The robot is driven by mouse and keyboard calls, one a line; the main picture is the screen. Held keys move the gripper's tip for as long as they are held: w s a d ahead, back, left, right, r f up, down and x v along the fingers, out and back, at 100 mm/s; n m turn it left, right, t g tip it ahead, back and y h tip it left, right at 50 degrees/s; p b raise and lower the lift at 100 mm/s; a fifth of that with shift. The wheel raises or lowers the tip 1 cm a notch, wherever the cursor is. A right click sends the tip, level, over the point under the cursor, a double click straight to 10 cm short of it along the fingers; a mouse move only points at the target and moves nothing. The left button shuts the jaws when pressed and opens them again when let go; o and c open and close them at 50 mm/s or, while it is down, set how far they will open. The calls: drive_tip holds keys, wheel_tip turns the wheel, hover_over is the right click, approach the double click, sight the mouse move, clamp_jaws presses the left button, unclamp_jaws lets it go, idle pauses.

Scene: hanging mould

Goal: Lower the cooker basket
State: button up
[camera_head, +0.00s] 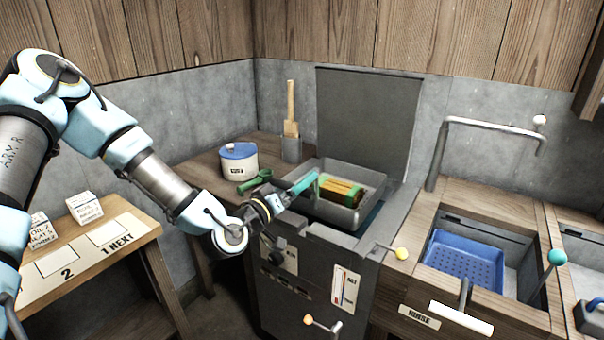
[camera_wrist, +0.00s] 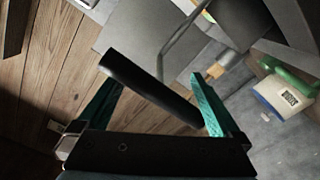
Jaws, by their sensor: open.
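The cooker (camera_head: 318,262) is a grey cabinet with its lid (camera_head: 365,120) standing open behind it. A grey basket (camera_head: 345,215) sits raised at the cooker's top opening and holds an orange and green block (camera_head: 340,192). My gripper (camera_head: 314,182) reaches in from the left at the basket's near left side. In the wrist view my gripper (camera_wrist: 155,80) is open. A black cylindrical handle (camera_wrist: 145,88) on a bent grey rod (camera_wrist: 178,42) lies across the space between the teal fingers. I cannot tell whether the fingers touch it.
The rinse sink holds a blue basket (camera_head: 464,263).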

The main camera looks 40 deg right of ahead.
sight(314, 170)
drive_tip(key=shift+p+x, duration=0.35)
drive_tip(key=shift+x, duration=1.25)
drive_tip(key=shift+f, duration=0.1)
clamp_jaws()
